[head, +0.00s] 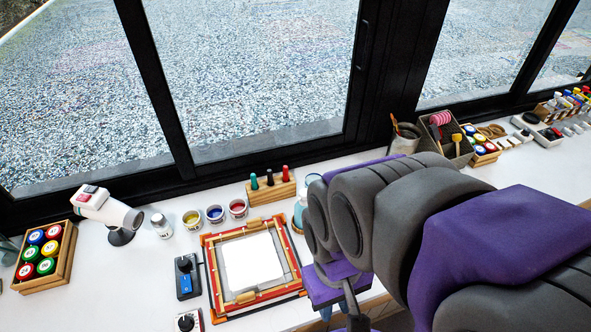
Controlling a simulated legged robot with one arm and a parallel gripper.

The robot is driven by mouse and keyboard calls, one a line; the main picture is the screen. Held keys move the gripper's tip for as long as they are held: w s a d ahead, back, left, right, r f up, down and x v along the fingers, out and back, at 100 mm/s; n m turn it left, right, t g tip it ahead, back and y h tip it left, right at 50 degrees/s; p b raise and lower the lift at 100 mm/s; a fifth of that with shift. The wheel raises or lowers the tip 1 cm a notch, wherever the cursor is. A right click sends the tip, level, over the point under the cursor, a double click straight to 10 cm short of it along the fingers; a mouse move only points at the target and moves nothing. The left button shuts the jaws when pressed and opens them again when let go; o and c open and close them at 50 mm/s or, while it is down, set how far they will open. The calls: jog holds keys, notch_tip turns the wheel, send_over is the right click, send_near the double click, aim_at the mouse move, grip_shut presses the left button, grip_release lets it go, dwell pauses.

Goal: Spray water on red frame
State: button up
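The red frame (206,262) lies flat on the white table at the lower middle, with a white sheet (252,262) inside it and wooden strips around the sheet. My grey and purple arm reaches in from the right. My gripper (350,298) is at the arm's lower end, just right of the frame's right edge and mostly hidden by arm links. I cannot tell whether it is open or shut, or whether it holds something. A light blue container (299,213), partly hidden behind my arm, stands beyond the frame's upper right corner. I cannot tell whether it is a spray bottle.
A blue-black device (187,276) sits close left of the frame. Paint jars (215,214) and a wooden bottle rack (270,190) stand behind it. A white hairdryer-like tool (108,210) and a crate of colour pots (62,278) are left. Black window frames border the table's back.

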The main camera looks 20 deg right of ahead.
jog(key=w+r+n+p, duration=0.1)
jog(key=w+r+n, duration=0.1)
jog(key=w, duration=0.1)
jog(key=w+r+n+p, duration=0.1)
jog(key=w+n+p, duration=0.1)
jog(key=w, duration=0.1)
jog(key=w+r+n+y+p, duration=0.1)
jog(key=w+r, duration=0.1)
jog(key=w, duration=0.1)
jog(key=shift+w+a+r+n, duration=0.25)
jog(key=shift+w+r+n, duration=0.05)
jog(key=shift+w+n, duration=0.1)
grip_shut()
jog(key=w+d+r+n+t+y+p, duration=0.1)
jog(key=w+d+n+p, duration=0.4)
jog(key=w, duration=0.5)
jog(key=w+d+r+n+y+p, duration=0.1)
jog(key=w+d+n+p, duration=0.4)
jog(key=w, duration=0.6)
jog(key=shift+w+d+r+n+t, duration=0.25)
jog(key=shift+d+n+t, duration=0.25)
jog(key=shift+n, duration=0.4)
